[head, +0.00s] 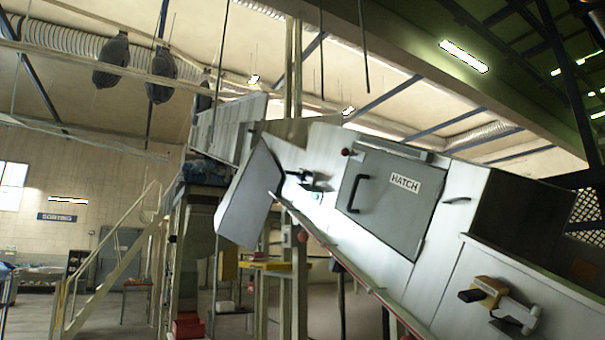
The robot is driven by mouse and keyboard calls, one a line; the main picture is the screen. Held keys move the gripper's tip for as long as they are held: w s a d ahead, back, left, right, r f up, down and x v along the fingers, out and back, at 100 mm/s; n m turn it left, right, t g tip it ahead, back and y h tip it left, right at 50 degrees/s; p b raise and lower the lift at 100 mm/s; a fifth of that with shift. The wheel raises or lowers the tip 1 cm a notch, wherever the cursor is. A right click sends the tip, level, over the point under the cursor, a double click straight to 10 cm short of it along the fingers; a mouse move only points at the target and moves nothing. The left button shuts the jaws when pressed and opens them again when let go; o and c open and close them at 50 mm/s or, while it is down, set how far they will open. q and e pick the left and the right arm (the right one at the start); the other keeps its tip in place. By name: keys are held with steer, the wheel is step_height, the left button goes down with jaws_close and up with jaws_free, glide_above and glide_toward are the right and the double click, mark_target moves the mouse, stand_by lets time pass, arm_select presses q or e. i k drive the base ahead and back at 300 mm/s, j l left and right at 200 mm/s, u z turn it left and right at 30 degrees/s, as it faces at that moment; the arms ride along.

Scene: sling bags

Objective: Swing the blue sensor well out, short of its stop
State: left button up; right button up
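No blue sensor shows plainly in the head view. A yellow sensor-like block (491,285) with a dark end sits on a pale grey swing arm (520,313) at the lower right, against the white machine casing (455,275). A small dark fitting (310,181) with a light part is on the casing near the open flap; its colour looks black, and I cannot tell what it is. Neither of my grippers is in view.
A grey hatch panel (385,215) with a black handle is shut. A pale flap (247,198) hangs open to its left. A red-edged rail (350,268) runs along the casing's lower edge. Yellow stair railings (110,255) stand at left. The view is tilted.

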mark_target(302, 175)
steer(key=i+j+z, duration=0.1)
steer(key=z, duration=0.4)
steer(key=j+z, duration=0.15)
steer(key=z, duration=0.3)
steer(key=i+j+z, duration=0.15)
steer(key=j+z, duration=0.15)
steer(key=i+j+z, duration=0.1)
steer(key=j+z, duration=0.15)
steer(key=j, duration=0.25)
steer(key=j+z, duration=0.25)
steer(key=j, duration=0.55)
steer(key=j+z, duration=0.1)
steer(key=j, duration=1.8)
steer(key=i, duration=0.05)
